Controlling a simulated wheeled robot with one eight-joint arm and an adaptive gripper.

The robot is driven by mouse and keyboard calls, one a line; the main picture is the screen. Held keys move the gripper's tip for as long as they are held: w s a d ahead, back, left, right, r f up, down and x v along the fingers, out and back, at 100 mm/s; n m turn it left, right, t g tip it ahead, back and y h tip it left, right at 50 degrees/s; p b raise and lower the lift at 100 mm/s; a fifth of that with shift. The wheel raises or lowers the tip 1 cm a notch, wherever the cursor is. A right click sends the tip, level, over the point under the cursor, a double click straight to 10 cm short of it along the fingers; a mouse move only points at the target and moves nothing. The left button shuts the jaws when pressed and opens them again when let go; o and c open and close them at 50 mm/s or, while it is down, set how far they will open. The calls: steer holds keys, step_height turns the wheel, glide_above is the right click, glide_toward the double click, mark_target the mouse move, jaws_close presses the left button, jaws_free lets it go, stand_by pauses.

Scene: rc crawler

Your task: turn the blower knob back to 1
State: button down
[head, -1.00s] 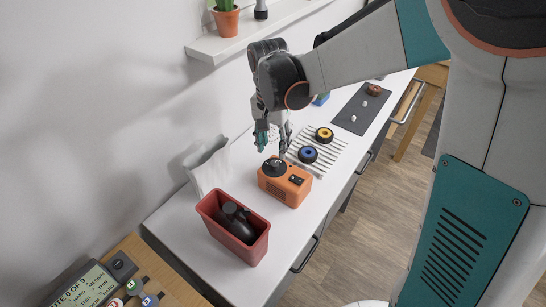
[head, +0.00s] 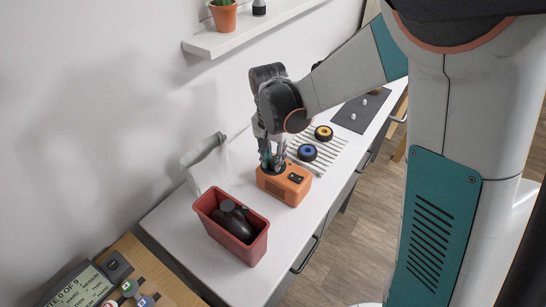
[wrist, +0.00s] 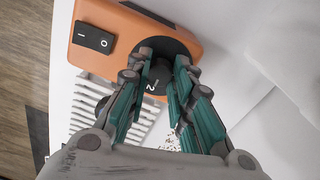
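The blower is an orange box (head: 290,186) on the white bench; it also shows in the wrist view (wrist: 92,17). Its round black knob (wrist: 162,76) lies between my fingers and is partly covered by them; a white "2" shows on the dial beside the left finger. My gripper (head: 272,168) points down at the knob. In the wrist view, its teal and grey fingers (wrist: 163,60) stand apart on both sides of the knob. I cannot tell whether both pads touch it. The 1 mark and the pointer are not readable.
A black rocker switch (wrist: 93,38) sits on the blower beside the dial. A red bin (head: 259,246) with a dark object stands in front. A white slatted rack (head: 325,157) with blue and yellow-centred wheels lies behind. The wall is close on the left.

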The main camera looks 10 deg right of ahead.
steer(key=shift+n, duration=0.3)
steer(key=n, duration=0.3)
steer(key=shift+n, duration=0.3)
steer(key=n, duration=0.4)
steer(key=shift+s+n, duration=0.1)
steer(key=shift+n, duration=0.2)
steer(key=n, duration=0.4)
steer(key=shift+t, duration=0.3)
steer(key=shift+n, duration=2.5)
steer(key=c, duration=1.4)
jaws_free()
steer(key=shift+o, duration=0.2)
